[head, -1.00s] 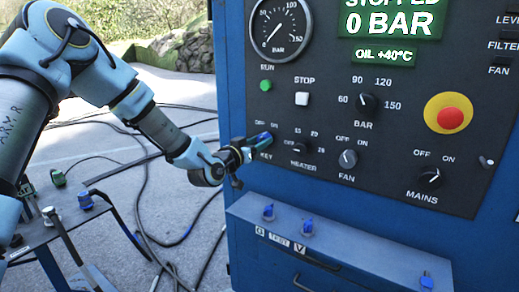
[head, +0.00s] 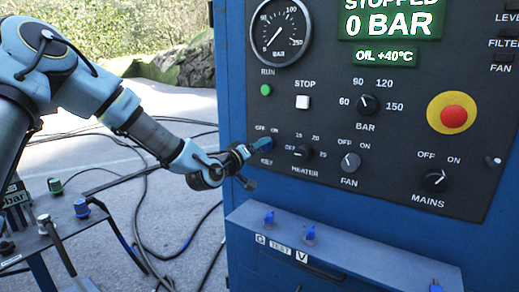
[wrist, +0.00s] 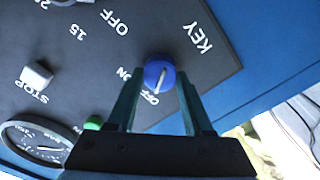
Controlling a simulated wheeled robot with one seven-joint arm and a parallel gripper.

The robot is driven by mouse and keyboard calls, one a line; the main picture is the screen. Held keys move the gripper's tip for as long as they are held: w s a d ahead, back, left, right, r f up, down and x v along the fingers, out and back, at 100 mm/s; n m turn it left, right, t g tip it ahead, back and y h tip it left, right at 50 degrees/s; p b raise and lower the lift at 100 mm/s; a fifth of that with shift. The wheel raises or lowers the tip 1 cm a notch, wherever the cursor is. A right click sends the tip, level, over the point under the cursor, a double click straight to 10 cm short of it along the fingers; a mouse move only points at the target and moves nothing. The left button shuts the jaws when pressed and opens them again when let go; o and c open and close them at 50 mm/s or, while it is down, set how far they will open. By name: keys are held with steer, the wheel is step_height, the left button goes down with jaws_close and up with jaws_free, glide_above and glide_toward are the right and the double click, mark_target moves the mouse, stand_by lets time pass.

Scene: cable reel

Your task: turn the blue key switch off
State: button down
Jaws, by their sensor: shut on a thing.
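The blue key switch (wrist: 159,74) is a round blue knob with a white line, on the dark panel beside the KEY label. In the wrist view it lies between the two fingertips of my gripper (wrist: 160,78), which is shut on it. Its white line runs toward the OFF label; the ON label is off to the left in that view. In the head view my gripper (head: 254,149) reaches the panel's lower left corner from the left and largely hides the key switch.
The heater knob (head: 302,151) is close to the right of my gripper, with the fan knob (head: 350,162) beyond. The green run button (head: 265,90) is above. A shelf (head: 340,245) with blue knobs juts out below. Cables lie on the ground.

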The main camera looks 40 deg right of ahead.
stand_by(0.4)
steer(key=shift+c, duration=1.5)
jaws_free()
steer(key=shift+a, duration=0.1)
steer(key=b+v, duration=0.2)
steer(key=v, duration=0.8)
steer(key=shift+a, duration=0.3)
steer(key=w+a+f+t+y+p, duration=0.1)
steer(key=w+a+f+y, duration=0.55)
steer(key=a, duration=0.35)
steer(key=w+a+f+n+y+p, duration=0.1)
steer(key=w+a+f+y, duration=0.15)
steer(key=a, duration=0.65)
steer(key=w+a+f+y+p, duration=0.1)
steer(key=a+y, duration=0.3)
steer(key=a, duration=0.5)
steer(key=s+a+r+n+g+y, duration=0.1)
steer(key=s+a, duration=0.2)
steer(key=a, duration=0.3)
steer(key=s+a+r+n+g+y, duration=0.1)
steer(key=s+a, duration=0.2)
steer(key=a, duration=0.4)
steer(key=s+a+r+n+g+y+p, duration=0.1)
steer(key=s+a+n+g+y, duration=0.1)
steer(key=a, duration=0.4)
steer(key=shift+s+a, duration=0.35)
steer(key=shift+s, duration=0.5)
